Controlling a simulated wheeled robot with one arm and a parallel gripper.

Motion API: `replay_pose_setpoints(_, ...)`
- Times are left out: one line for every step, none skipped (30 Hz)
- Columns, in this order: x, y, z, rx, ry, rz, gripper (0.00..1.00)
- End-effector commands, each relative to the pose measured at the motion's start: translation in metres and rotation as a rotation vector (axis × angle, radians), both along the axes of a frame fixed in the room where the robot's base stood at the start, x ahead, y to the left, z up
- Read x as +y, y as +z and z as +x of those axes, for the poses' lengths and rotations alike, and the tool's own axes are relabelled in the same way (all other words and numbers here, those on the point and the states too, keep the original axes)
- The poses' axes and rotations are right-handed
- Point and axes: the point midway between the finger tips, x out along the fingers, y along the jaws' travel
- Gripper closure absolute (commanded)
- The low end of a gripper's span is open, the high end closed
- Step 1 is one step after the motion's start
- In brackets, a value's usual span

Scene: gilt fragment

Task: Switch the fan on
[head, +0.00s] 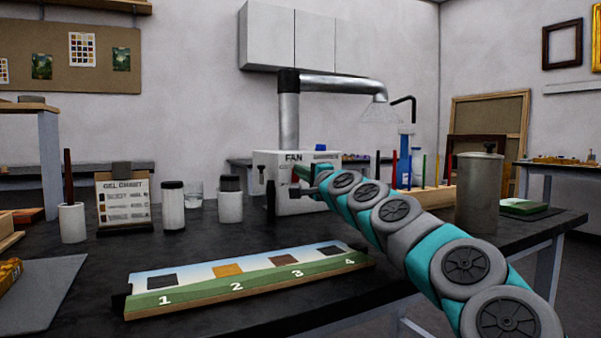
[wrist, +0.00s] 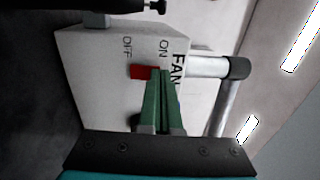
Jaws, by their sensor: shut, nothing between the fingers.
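The fan box (head: 272,163) is white with FAN lettering and stands at the back of the dark bench; a metal duct rises behind it. In the wrist view, the fan box (wrist: 100,75) fills the middle, turned sideways, with OFF printed left and ON right. A red switch (wrist: 141,72) sits between these labels; its exact setting is unclear. My gripper (wrist: 160,72) is shut and empty, its green fingertips at the ON-side edge of the switch. I cannot tell whether they touch it. In the head view, my gripper (head: 299,176) is at the box front, partly hiding it.
A numbered colour strip (head: 250,285) lies on the bench before the box. Left are a label card (head: 123,203), a white jar (head: 173,207) and a brush pot (head: 72,222). A metal canister (head: 479,195) stands right, close to my arm.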

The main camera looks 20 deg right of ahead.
Motion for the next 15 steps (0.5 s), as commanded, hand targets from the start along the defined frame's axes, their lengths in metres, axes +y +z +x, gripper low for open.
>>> replay_pose_setpoints(0.0, 0.0002, 0.0011, 0.0, 0.0, 0.0, 1.0)
replay_pose_setpoints(0.0, 0.0002, 0.0014, 0.0, 0.0, 0.0, 1.0)
replay_pose_setpoints(0.0002, 0.0002, 0.0017, 0.0, 0.0, 0.0, 1.0)
replay_pose_setpoints(0.0003, 0.0002, 0.0018, 0.0, 0.0, 0.0, 1.0)
replay_pose_setpoints(0.0003, 0.0001, 0.0018, 0.0, 0.0, 0.0, 1.0)
replay_pose_setpoints(0.0003, 0.0001, 0.0018, 0.0, 0.0, 0.0, 1.0)
replay_pose_setpoints(0.0003, -0.0001, 0.0017, 0.001, 0.0, 0.0, 1.0)
replay_pose_setpoints(0.0004, 0.0, 0.0017, 0.001, 0.001, 0.0, 1.0)
replay_pose_setpoints(0.0004, -0.0001, 0.0017, 0.001, 0.001, 0.0, 1.0)
replay_pose_setpoints(0.0005, -0.0002, 0.0017, 0.001, 0.001, 0.0, 1.0)
replay_pose_setpoints(0.0005, -0.0001, 0.0018, 0.001, 0.001, 0.0, 1.0)
replay_pose_setpoints(0.0004, 0.0005, 0.0018, 0.002, 0.001, 0.0, 1.0)
replay_pose_setpoints(0.0004, 0.0015, 0.0021, 0.004, 0.001, -0.001, 1.0)
replay_pose_setpoints(0.0005, 0.0029, 0.0024, 0.008, 0.001, -0.001, 1.0)
replay_pose_setpoints(0.0006, 0.0052, 0.003, 0.015, 0.001, -0.004, 1.0)
